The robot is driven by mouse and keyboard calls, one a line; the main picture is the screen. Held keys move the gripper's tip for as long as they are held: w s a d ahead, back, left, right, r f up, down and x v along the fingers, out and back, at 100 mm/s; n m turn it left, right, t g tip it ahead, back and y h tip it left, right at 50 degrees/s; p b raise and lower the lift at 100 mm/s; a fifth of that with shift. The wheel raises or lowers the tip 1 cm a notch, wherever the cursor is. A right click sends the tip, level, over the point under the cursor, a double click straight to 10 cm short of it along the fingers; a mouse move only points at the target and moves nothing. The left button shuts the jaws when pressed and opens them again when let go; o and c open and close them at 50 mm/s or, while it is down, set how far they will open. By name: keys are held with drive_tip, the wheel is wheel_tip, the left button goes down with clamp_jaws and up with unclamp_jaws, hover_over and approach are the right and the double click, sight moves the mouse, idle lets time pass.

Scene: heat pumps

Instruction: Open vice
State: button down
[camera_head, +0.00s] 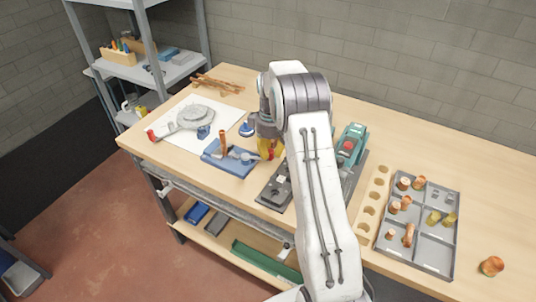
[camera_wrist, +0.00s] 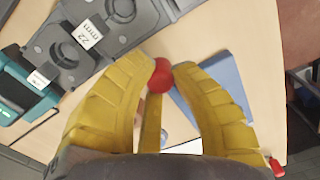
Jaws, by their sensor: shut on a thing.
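In the head view my gripper (camera_head: 269,148) is low over the bench, partly hidden by my arm, beside a blue flat piece (camera_head: 212,158). A copper pipe stands upright (camera_head: 222,142) at this blue piece, with a silvery part beside it. The blue piece also shows behind the right finger in the wrist view (camera_wrist: 228,78). Whether the knob belongs to the vice, and how far the vice jaws are apart, I cannot tell.
Dark grey holders (camera_head: 273,190), one labelled 22 mm, and a teal machine (camera_head: 352,140) stand right of my gripper. A grey compartment tray (camera_head: 432,255) holds copper fittings further right. A grey tool (camera_head: 193,117) lies on white paper to the left.

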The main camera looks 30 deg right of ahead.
drive_tip(key=w+n, duration=0.1)
drive_tip(key=d+n+p, duration=0.1)
drive_tip(key=shift+w+n, duration=0.3)
drive_tip(key=shift+w, duration=0.05)
drive_tip(key=shift+w+d+n+p, duration=0.25)
drive_tip(key=shift+w+n+p, duration=0.15)
drive_tip(key=shift+w+n, duration=0.7)
drive_tip(key=shift+s+n, duration=0.2)
drive_tip(key=shift+n, duration=0.1)
drive_tip(key=c, duration=1.1)
unclamp_jaws()
drive_tip(key=shift+o, duration=0.3)
drive_tip(key=shift+r, duration=0.1)
wheel_tip(320, 180, up, 12)
